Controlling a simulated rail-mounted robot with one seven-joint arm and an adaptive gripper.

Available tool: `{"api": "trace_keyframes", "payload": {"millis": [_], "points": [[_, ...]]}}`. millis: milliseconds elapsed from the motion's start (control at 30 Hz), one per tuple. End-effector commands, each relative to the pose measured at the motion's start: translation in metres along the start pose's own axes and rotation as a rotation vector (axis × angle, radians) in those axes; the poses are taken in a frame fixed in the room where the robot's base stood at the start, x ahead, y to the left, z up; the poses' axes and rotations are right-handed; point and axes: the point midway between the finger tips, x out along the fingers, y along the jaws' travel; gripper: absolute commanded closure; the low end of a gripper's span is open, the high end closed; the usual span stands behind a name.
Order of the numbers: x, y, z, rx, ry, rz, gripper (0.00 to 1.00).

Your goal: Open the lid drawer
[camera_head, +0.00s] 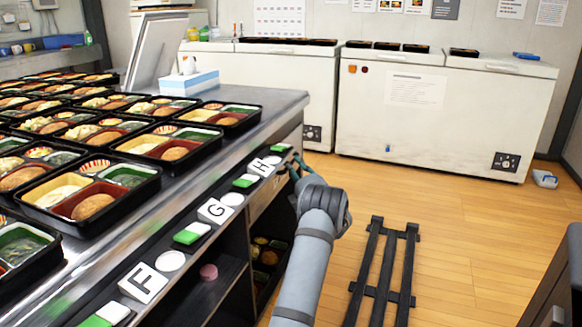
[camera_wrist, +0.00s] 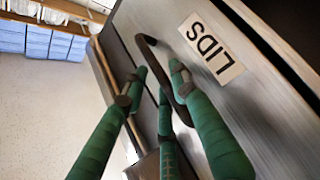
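The lid drawer (camera_wrist: 245,95) shows in the wrist view as a grey metal front with a white label reading LIDS (camera_wrist: 211,48). Its dark curved handle (camera_wrist: 149,42) stands out from the front. My gripper (camera_wrist: 157,78) has green fingers spread around the handle, with a gap between the fingertips. Part of the handle is hidden behind a finger, and I cannot tell whether the fingers touch it. The drawer looks closed.
A steel counter (camera_head: 285,105) carries many filled bento trays (camera_head: 100,215). Labels and green-white switches line its edge. Open shelves (camera_head: 215,295) lie below. A dark slatted rack (camera_head: 385,270) is on the wooden floor (camera_head: 455,230), which is otherwise mostly clear. White chest freezers (camera_head: 440,110) stand behind.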

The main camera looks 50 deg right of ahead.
Motion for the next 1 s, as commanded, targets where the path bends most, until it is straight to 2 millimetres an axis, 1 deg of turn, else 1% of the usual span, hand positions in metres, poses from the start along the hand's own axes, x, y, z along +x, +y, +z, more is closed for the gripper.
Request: {"api": "trace_keyframes", "payload": {"millis": [100, 200, 467, 900, 933, 1000], "points": [[0.009, 0.000, 0.001, -0.001, 0.000, 0.001, 0.73], [0.013, 0.000, 0.001, 0.001, -0.002, 0.001, 0.73], [0.014, 0.001, 0.001, 0.001, -0.002, 0.000, 0.73], [0.014, 0.000, 0.000, 0.001, -0.001, 0.000, 0.98], [0.014, 0.000, 0.000, 0.001, -0.001, 0.000, 1.00], [0.014, 0.000, 0.000, 0.001, -0.001, 0.000, 1.00]]}}
